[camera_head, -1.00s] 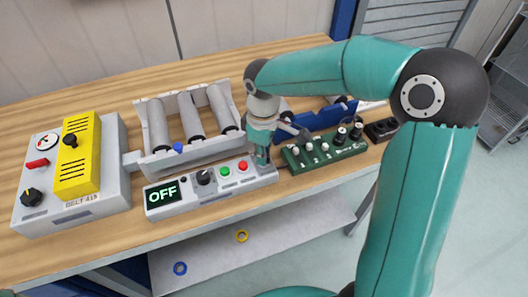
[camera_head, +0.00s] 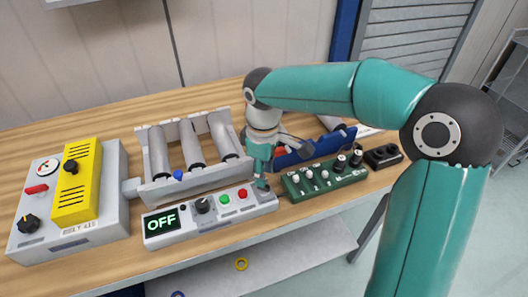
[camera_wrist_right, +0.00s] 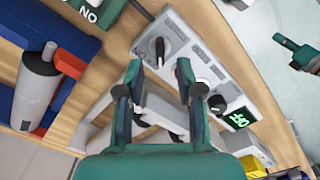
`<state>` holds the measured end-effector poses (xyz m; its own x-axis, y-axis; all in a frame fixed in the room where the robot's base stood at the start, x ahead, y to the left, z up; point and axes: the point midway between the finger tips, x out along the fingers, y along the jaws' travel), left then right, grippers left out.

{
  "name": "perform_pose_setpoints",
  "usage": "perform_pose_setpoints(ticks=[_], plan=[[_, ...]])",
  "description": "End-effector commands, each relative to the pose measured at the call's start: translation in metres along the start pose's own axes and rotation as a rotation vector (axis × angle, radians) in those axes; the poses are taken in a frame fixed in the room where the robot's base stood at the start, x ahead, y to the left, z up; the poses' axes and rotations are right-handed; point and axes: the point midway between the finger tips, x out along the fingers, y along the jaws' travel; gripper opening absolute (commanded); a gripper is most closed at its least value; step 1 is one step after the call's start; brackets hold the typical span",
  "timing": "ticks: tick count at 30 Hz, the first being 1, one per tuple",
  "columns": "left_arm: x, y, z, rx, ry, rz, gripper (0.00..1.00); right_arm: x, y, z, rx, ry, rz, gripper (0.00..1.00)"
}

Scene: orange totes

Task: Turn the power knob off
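The white control panel (camera_head: 225,222) on the bench has a lit display (camera_head: 160,224) reading OFF, a black knob (camera_head: 202,205), a green button (camera_head: 225,198) and a red button (camera_head: 243,193). In the right wrist view, a knob with a dark lever (camera_wrist_right: 159,48) sits on the panel's end away from the display. My right gripper (camera_wrist_right: 159,72) is open and empty, its fingers pointing toward that lever knob; contact cannot be judged. In the head view it hangs over the panel's right end and hides part of it. My left gripper (camera_wrist_right: 299,52) shows only small in the wrist view.
A grey box with a yellow cover (camera_head: 76,185) stands at the left. A roller conveyor (camera_head: 150,195) lies behind the panel. A green board with several knobs (camera_head: 325,181) and a blue holder (camera_head: 335,140) are at the right. A yellow ring (camera_head: 241,264) lies on the lower shelf.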

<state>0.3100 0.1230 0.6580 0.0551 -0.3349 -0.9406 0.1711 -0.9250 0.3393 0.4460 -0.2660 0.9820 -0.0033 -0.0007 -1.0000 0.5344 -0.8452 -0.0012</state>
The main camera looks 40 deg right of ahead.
Motion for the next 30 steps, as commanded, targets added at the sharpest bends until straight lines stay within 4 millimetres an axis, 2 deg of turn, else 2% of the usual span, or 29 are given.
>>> perform_pose_setpoints(ticks=[1,6,12,17,30], plan=[[0.0,0.0,0.0,0.0,0.0,0.0,0.0,-0.012,0.001,-0.001,0.0,0.005,0.003,0.36],[0.0,0.0,0.0,0.0,0.0,0.0,0.0,-0.045,0.0,0.0,-0.001,0.003,0.001,0.36],[0.0,0.0,0.0,0.0,0.0,0.0,0.0,-0.069,0.0,0.0,-0.001,0.0,0.0,0.36],[0.0,0.0,0.0,0.0,0.0,0.0,0.0,-0.075,-0.001,0.001,-0.001,-0.002,-0.002,0.36],[0.001,0.0,0.0,0.0,0.0,0.0,0.0,-0.075,-0.001,0.001,-0.001,-0.003,-0.002,0.36]])
